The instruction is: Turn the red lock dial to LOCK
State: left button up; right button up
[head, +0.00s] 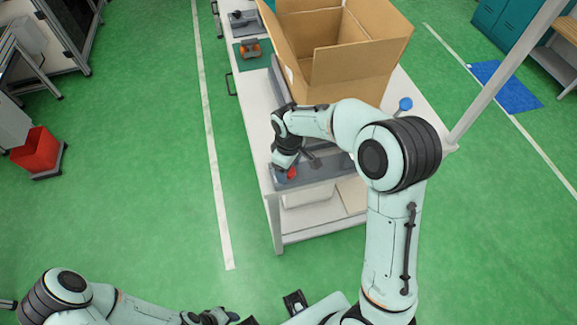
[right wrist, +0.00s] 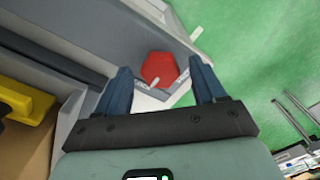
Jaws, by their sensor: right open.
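The red lock dial (right wrist: 160,69) shows in the right wrist view as a red, roughly six-sided knob with a small pale mark at its lower edge. In the head view only a small red patch of the dial (head: 292,173) shows beside my right gripper (head: 284,172), at the near end of the bench. My right gripper (right wrist: 160,88) is open, and in the wrist view the dial appears between its two blue fingers. I cannot tell whether the fingers touch it. No LOCK lettering is readable. My left gripper (head: 215,317) is low at the bottom edge, away from the bench.
An open cardboard box (head: 345,65) stands on the white bench (head: 262,190), behind my right arm. A blue round knob (head: 405,104) is to its right. A grey post rises at the bench's right side. A red bin (head: 36,150) stands far left. The green floor left of the bench is clear.

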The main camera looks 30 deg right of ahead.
pick_arm(q)
jog(key=shift+w+r+p, duration=0.55)
jog(key=shift+r+p, duration=0.15)
jog(key=shift+r, duration=0.15)
pick_arm(e)
notch_tip(320, 180, up, 14)
jog(key=shift+f, duration=0.25)
pick_arm(q)
jog(key=shift+s, duration=0.1)
